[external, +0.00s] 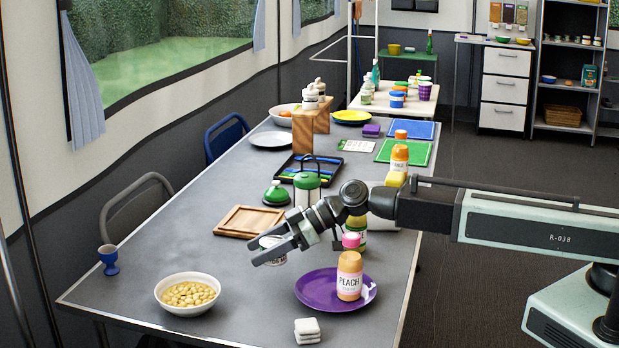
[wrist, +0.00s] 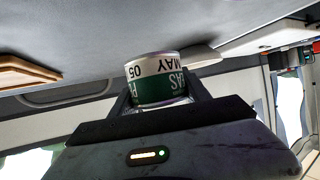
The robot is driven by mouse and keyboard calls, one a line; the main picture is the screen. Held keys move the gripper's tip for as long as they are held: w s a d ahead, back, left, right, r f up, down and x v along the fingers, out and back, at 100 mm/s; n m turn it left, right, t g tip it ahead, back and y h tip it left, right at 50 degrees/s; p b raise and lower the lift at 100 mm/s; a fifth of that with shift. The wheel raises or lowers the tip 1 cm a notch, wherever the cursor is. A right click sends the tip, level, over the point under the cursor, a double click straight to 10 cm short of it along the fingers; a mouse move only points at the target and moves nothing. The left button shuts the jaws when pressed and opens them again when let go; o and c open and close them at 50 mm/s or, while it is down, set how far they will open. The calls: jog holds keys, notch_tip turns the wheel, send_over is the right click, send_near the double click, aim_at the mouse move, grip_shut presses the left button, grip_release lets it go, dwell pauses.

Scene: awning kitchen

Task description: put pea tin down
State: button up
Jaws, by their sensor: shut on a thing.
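The pea tin (wrist: 156,82) is a short can with a green and white label; upside-down lettering reading "MAY 05" shows in the wrist view. My gripper (external: 272,251) is shut on it, with a finger on either side. In the external view the tin (external: 270,241) is partly hidden by the fingers, over the table's middle. It is between the wooden board and the purple plate. I cannot tell whether its base touches the table (external: 220,258).
A purple plate (external: 312,292) with a peach jar (external: 349,277) stands in front to the right. A bowl of chickpeas (external: 188,294) is front left. Bare table lies left of my gripper.

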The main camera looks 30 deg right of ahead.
send_over(212, 270)
jog(key=shift+s+f+b, duration=0.1)
jog(key=shift+f+b, duration=0.35)
jog(key=shift+f, duration=0.15)
notch_tip(212, 270, down, 4)
jog(key=b, duration=0.4)
jog(key=shift+r, duration=0.25)
jog(key=o, duration=1.5)
jog(key=shift+f, duration=0.1)
jog(key=shift+p, duration=0.3)
jog(key=p+v, duration=0.5)
jog(key=v, duration=0.6)
jog(key=shift+s+d+r, duration=0.15)
jog(key=shift+r, duration=0.2)
jog(key=shift+s+d, duration=0.1)
jog(key=shift+d, duration=0.25)
